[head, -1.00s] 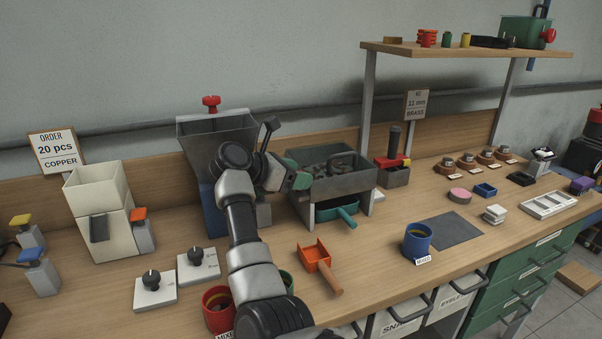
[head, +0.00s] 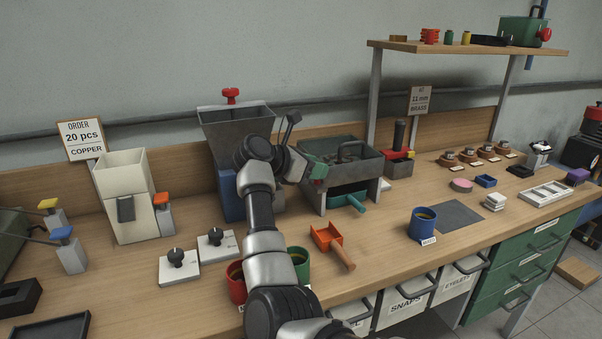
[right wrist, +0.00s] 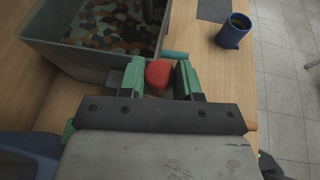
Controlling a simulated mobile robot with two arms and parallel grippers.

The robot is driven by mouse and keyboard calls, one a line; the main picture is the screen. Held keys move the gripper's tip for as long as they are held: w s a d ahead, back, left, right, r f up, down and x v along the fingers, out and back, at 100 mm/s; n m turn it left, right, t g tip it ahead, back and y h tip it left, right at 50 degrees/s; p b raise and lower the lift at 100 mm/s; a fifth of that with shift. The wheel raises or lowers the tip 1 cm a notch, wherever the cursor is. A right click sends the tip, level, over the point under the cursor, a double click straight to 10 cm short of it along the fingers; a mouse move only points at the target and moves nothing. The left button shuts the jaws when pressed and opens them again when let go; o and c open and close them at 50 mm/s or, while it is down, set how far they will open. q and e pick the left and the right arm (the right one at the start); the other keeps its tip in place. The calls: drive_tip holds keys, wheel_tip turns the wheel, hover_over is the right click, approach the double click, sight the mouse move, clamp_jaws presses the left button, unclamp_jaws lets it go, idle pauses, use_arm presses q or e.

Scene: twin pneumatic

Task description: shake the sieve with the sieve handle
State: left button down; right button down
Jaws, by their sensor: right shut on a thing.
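The sieve (head: 352,167) is a grey open-topped box on a stand at the middle back of the bench. The right wrist view shows it (right wrist: 62,60) holding many small green, copper and dark pieces. The sieve handle is a red knob (right wrist: 158,74) at the box's near side. My right gripper (right wrist: 160,82) has its green fingers on either side of this knob and is shut on it. In the head view the right gripper (head: 318,171) is at the sieve's left front corner, its fingers largely covering the knob. My left gripper is out of view.
A teal scoop-like tray (head: 350,200) sits under the sieve. A grey hopper (head: 236,122) stands close on the left. An orange scoop (head: 327,238) and a blue cup (head: 422,224) are in front. A green cup (head: 300,262) and a red cup (head: 236,282) stand beside my arm.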

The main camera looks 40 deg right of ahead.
drive_tip(key=shift+s+a+r, duration=0.15)
drive_tip(key=c, duration=0.8)
unclamp_jaws()
drive_tip(key=shift+w+d, duration=0.2)
drive_tip(key=shift+w, duration=0.05)
drive_tip(key=shift+a, duration=0.35)
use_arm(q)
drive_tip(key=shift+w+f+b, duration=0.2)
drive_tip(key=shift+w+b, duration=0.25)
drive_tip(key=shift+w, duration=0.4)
use_arm(e)
drive_tip(key=shift+v, duration=5.05)
